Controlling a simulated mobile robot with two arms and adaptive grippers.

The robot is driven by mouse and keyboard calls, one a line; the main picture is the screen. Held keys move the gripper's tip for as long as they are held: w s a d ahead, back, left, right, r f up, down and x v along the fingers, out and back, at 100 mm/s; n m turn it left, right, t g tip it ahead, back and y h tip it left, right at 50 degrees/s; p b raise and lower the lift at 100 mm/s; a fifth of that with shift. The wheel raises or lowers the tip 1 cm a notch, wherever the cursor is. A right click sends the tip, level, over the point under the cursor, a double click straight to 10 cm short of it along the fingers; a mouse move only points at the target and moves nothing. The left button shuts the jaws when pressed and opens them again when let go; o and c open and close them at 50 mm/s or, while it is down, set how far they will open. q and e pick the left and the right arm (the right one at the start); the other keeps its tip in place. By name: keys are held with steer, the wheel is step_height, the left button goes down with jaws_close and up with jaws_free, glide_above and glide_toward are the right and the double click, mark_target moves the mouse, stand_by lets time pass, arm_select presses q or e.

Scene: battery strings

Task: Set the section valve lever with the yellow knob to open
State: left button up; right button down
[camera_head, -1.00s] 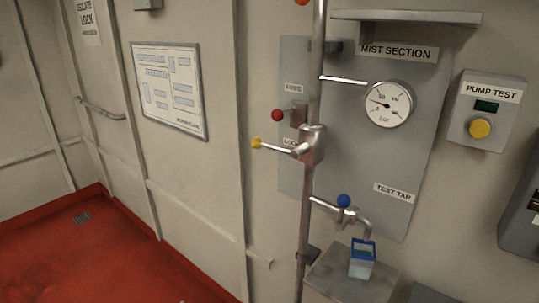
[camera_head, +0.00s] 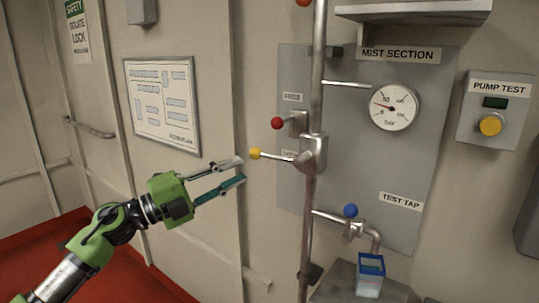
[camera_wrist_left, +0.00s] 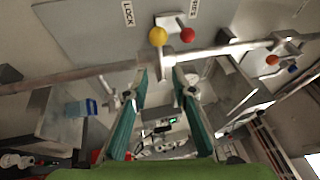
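The section valve lever with the yellow knob (camera_head: 255,154) sticks out to the left from the valve body (camera_head: 312,153) on the vertical pipe, roughly level. Its knob also shows in the left wrist view (camera_wrist_left: 158,36), just beyond the fingertips. A red knob (camera_head: 277,123) sits just above it, between the FREE and LOCK labels. My left gripper (camera_head: 242,170) is open and empty, a little to the left of and below the yellow knob, apart from it. It also shows open in the left wrist view (camera_wrist_left: 160,75). My right gripper is in neither view.
A pressure gauge (camera_head: 393,107) and a blue-knobbed test tap (camera_head: 351,211) are on the grey panel. A container with a blue rim (camera_head: 370,275) stands under the tap. The PUMP TEST box (camera_head: 497,110) is at the right.

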mark_target(268, 157)
arm_select(q)
steer(key=p+x, duration=0.2)
steer(key=x, duration=0.8)
steer(key=shift+w+d+f, duration=0.1)
jaws_close()
